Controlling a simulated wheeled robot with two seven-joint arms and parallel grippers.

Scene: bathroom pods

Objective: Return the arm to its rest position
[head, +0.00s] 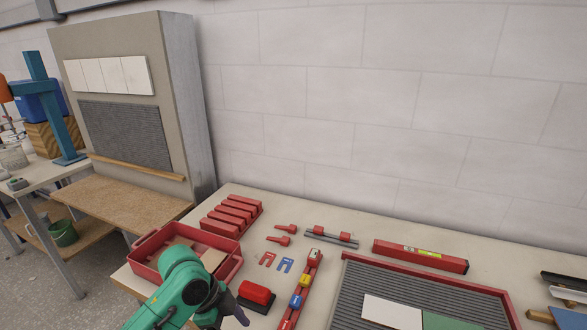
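My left arm is green and comes in at the bottom left, in front of a red tray (232,262). Its dark gripper (236,314) is at the bottom edge of the picture, beside a red-and-black block (256,292). The fingers are mostly cut off by the frame, so I cannot tell whether they are open or shut or hold anything. My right arm and gripper are not in view.
The pale table holds red slotted blocks (232,212), a red level (420,256), a red rail with coloured blocks (297,300) and a red-rimmed ribbed tray (440,272). A tiled panel stand (184,90) rises at the back left. A white wall stands behind.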

